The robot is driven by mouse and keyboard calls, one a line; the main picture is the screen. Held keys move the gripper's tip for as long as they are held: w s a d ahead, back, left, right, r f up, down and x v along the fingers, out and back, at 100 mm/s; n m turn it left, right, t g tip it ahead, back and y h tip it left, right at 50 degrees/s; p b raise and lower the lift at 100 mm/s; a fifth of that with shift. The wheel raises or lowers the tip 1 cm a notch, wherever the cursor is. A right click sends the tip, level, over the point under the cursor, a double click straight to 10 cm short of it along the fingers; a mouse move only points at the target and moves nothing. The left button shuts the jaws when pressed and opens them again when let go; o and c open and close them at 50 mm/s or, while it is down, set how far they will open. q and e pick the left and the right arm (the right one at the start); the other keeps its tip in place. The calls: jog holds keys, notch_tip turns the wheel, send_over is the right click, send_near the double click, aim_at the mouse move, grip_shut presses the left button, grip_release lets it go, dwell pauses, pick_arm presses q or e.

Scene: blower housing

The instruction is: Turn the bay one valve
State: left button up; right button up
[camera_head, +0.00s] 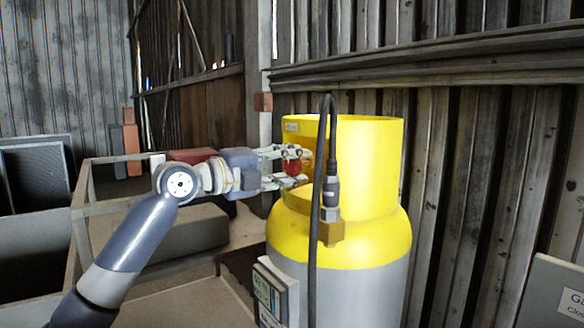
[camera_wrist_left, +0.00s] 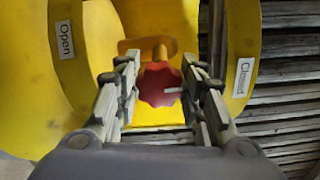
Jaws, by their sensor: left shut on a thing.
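The valve's red lobed handwheel (camera_head: 295,165) is at the left side of the yellow collar (camera_head: 380,150) of a tall gas cylinder. In the left wrist view the red handwheel (camera_wrist_left: 160,84) sits on a brass stem in the collar opening, with a pale mark pointing right. An "Open" label (camera_wrist_left: 66,39) is on the left and a "Closed" label (camera_wrist_left: 243,78) on the right. My left gripper (camera_head: 295,166) is shut on the handwheel, one finger on each side; it shows in the wrist view (camera_wrist_left: 159,88). My right gripper is not in view.
A black hose (camera_head: 315,230) with a brass fitting (camera_head: 331,232) hangs down the cylinder's front. A box with a display (camera_head: 275,293) is at its lower left. A metal frame (camera_head: 85,215) stands behind my left arm. A sign panel (camera_head: 560,285) is at the lower right.

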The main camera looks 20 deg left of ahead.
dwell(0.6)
pick_arm(q)
jog(key=o, duration=1.1)
jog(key=shift+s+a, duration=0.3)
jog(key=shift+a, duration=0.1)
jog(key=v, duration=1.1)
jog(key=shift+s, duration=0.1)
jog(key=shift+f, duration=0.1)
